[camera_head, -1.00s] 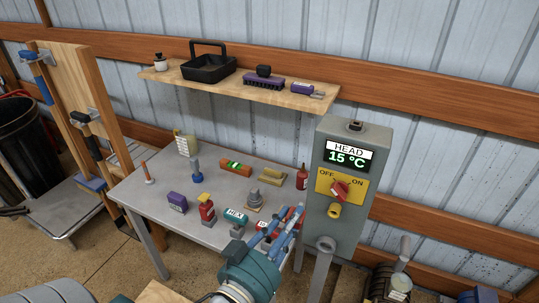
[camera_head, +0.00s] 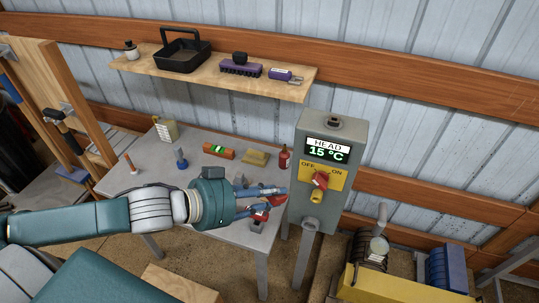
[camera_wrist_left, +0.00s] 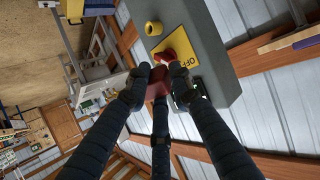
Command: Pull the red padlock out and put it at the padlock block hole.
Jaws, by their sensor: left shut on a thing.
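My left gripper (camera_head: 277,196) is shut on the red padlock (camera_head: 277,201) and holds it near the table's right edge, left of the grey control box (camera_head: 331,150). In the left wrist view the padlock (camera_wrist_left: 157,84) sits between the fingertips, which partly hide it. The yellow padlock block (camera_head: 315,197) is on the front of the box, below the red OFF/ON switch (camera_head: 320,180). It also shows in the left wrist view (camera_wrist_left: 153,28), apart from the padlock. My right gripper is out of view.
A wooden shelf (camera_head: 210,80) with a black tray hangs above. My left arm hides part of the table.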

